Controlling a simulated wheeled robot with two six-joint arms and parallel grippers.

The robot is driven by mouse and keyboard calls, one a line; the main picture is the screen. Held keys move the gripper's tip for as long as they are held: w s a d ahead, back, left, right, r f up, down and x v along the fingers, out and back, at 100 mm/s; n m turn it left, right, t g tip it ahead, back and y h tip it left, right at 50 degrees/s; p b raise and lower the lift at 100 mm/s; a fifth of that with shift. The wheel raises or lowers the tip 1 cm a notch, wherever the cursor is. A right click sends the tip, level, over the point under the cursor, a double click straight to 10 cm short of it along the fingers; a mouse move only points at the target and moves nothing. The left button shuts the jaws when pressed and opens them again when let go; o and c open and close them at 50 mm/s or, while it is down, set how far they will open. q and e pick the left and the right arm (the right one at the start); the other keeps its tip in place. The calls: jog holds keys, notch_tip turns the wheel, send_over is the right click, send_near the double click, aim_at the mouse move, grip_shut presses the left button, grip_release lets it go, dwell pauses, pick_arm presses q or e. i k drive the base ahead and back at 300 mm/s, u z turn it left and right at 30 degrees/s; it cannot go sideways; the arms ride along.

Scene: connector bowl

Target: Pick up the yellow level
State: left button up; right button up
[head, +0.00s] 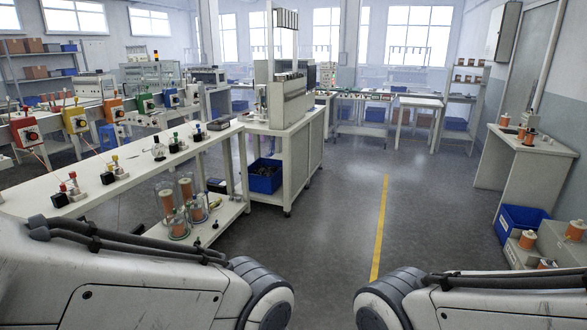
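I cannot make out a yellow level for certain. A yellow box-shaped device (75,119) stands in the row of coloured units at the left, behind the near bench. A small dark item with a yellowish edge (217,186) lies on the near bench's lower shelf, too small to identify. Both my arms show only as white links with dark joints at the bottom of the head view. Neither gripper is in view.
A long white bench (130,187) with small connectors runs along the left. Glass jars with copper-coloured spools (166,202) and a blue bin (265,176) sit on lower shelves. A white table (522,150) stands right. The grey floor (345,200) between is clear, with a yellow line (379,228).

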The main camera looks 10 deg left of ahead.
aim_at(219, 200)
jog(key=u, duration=0.15)
jog(key=i, duration=2.05)
jog(key=u, duration=0.6)
jog(key=i, duration=2.1)
jog(key=z, duration=1.6)
jog(key=i, duration=2.5)
jog(key=u, duration=2.55)
